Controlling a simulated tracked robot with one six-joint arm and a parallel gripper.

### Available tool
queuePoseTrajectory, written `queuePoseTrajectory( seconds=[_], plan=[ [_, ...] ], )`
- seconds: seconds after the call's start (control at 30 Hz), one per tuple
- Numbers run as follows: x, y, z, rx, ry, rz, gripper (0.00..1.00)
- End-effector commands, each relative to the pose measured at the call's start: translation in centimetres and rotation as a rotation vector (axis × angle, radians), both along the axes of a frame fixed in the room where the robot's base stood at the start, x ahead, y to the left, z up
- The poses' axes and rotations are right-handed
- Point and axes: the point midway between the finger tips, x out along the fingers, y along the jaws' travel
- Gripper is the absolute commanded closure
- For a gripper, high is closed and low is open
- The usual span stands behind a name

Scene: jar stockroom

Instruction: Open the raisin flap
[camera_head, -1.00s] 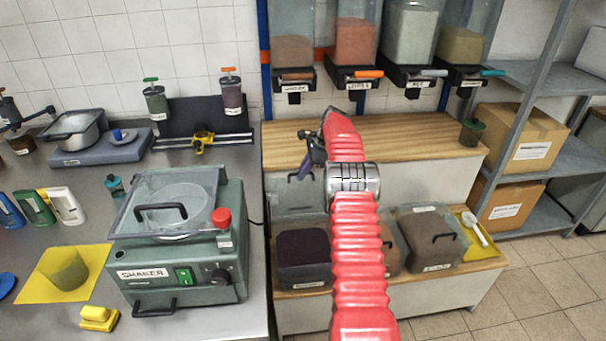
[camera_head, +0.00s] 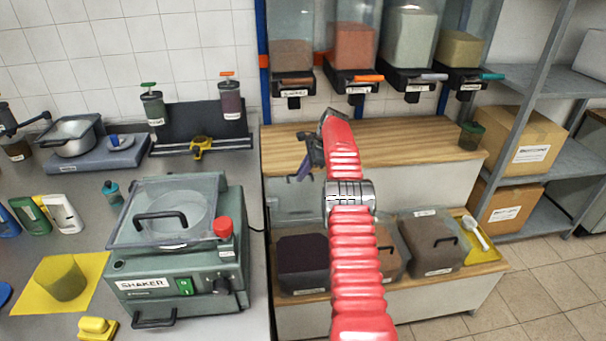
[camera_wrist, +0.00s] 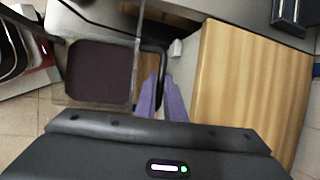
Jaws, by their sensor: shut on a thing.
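The raisin bin is likely the left bin (camera_head: 303,262) on the lower shelf, with dark purple contents; its label is too small to read. Its clear flap (camera_head: 288,207) stands raised at the back of the opening. My gripper (camera_head: 305,172) is above the bin, its purple fingers pointing down. In the wrist view the dark contents (camera_wrist: 98,72) show through the bin's top, and the clear flap (camera_wrist: 138,50) is seen nearly edge-on. My gripper (camera_wrist: 161,90) is shut on the flap's black handle (camera_wrist: 163,62). The exact contact is partly hidden by the fingers.
The wooden counter (camera_head: 400,140) lies just behind and above the bins. A closed bin with brown contents (camera_head: 430,245) and a yellow tray with a scoop (camera_head: 475,238) stand to the right. My arm hides part of the middle bin. The shaker (camera_head: 180,255) stands on the left bench.

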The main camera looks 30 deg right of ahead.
Motion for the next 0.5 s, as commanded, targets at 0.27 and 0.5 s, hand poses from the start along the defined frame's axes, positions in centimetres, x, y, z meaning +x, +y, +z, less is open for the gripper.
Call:
queuePoseTrajectory(
  seconds=[0.27, 0.5],
  plan=[
    [-0.37, -0.52, -0.42, -0.007, 0.008, -0.002, 1.00],
    [-0.16, -0.23, -0.27, -0.005, 0.005, 0.001, 0.80]
  ],
)
